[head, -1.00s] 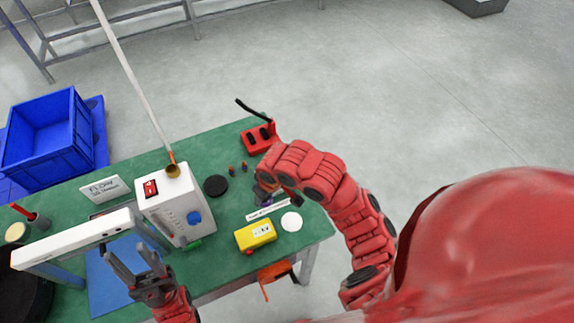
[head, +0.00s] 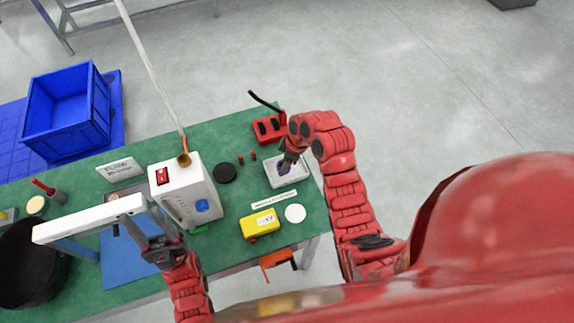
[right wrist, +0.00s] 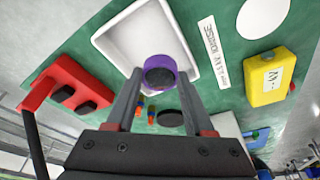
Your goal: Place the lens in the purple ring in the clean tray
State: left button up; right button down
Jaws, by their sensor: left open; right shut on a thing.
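My left gripper (head: 148,228) is open and empty beside the white frame, over the blue mat.
Around the tray are a red holder (head: 268,129), a black disc (head: 225,173), a label strip (head: 274,199), a white disc (head: 295,213) and a yellow box (head: 261,225). A white device (head: 185,195) with a tall rod stands between the arms. A blue crate (head: 66,115) is beyond the table.

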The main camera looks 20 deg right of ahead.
jog(key=shift+w+d+r, duration=0.1)
jog(key=shift+w+d, duration=0.35)
jog(key=shift+d, duration=0.05)
jog(key=shift+p, duration=0.3)
notch_tip(320, 180, down, 3)
jog(key=shift+r+p, duration=0.2)
jog(key=shift+p, duration=0.85)
jog(key=shift+f, duration=0.65)
jog(key=shift+c, duration=1.4)
grip_release()
jog(key=shift+r, duration=0.1)
